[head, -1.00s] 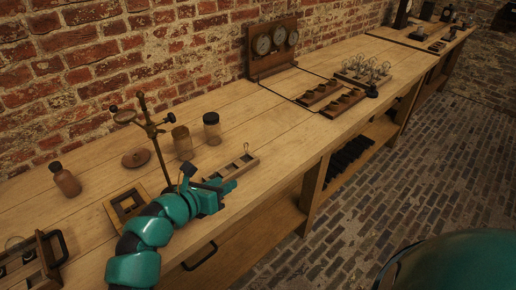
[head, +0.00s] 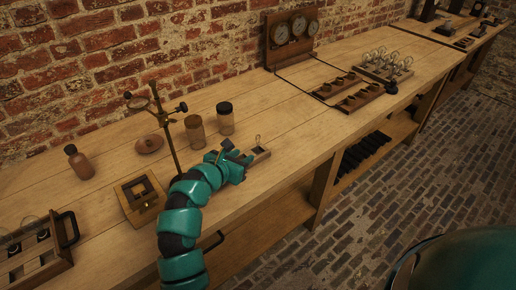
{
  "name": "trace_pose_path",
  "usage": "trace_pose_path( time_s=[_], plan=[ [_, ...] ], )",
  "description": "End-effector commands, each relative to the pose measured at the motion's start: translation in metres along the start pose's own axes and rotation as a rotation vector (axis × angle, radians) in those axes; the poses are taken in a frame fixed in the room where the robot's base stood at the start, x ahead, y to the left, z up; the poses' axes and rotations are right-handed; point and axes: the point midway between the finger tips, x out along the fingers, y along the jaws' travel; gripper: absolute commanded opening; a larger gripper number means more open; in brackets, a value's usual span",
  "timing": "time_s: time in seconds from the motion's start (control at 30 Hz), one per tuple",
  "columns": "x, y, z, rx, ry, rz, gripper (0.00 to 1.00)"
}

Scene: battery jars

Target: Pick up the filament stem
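A small thin upright piece, which looks like the filament stem (head: 258,140), stands at the far end of a narrow wooden rack (head: 262,154) on the bench. It is too small to make out in detail. My teal gripper (head: 244,158) is over the near part of the rack, just left of and nearer than the stem, and hides most of the rack. The stem appears apart from the gripper. The fingers are small and partly overlapped by the gripper body, so their opening is unclear.
Two jars (head: 225,118) (head: 195,132) and a brass stand (head: 165,125) are behind and left of my arm. A square wooden frame (head: 139,198) lies left of it. Trays with bulbs (head: 388,65) stand farther right. Bare bench lies right of the rack.

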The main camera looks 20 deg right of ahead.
Motion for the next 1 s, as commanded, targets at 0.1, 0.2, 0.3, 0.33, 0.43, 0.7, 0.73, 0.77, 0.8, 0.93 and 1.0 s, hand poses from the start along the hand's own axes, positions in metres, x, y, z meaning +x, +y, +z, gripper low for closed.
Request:
trace_pose_path(
  time_s=[0.1,0.2,0.3,0.33,0.43,0.7,0.73,0.77,0.8,0.93,1.0],
  plan=[
    [0.023,-0.002,0.002,-0.001,-0.002,-0.005,0.34],
    [0.035,0.0,0.001,-0.002,-0.002,-0.001,0.34],
    [0.043,0.001,0.0,-0.003,-0.002,0.001,0.34],
    [0.044,0.0,0.0,-0.003,-0.002,0.001,0.34],
    [0.05,0.0,0.001,-0.004,-0.003,-0.001,0.34],
    [0.086,0.001,0.005,-0.001,-0.003,-0.002,0.34],
    [0.089,0.001,0.004,-0.001,-0.003,-0.001,0.34],
    [0.092,0.001,0.004,-0.002,-0.003,-0.001,0.34],
    [0.095,0.001,0.004,-0.002,-0.003,-0.001,0.34],
    [0.097,0.001,0.003,-0.002,-0.001,0.001,0.34],
    [0.097,0.002,0.002,-0.002,-0.001,0.001,0.34]
  ],
)
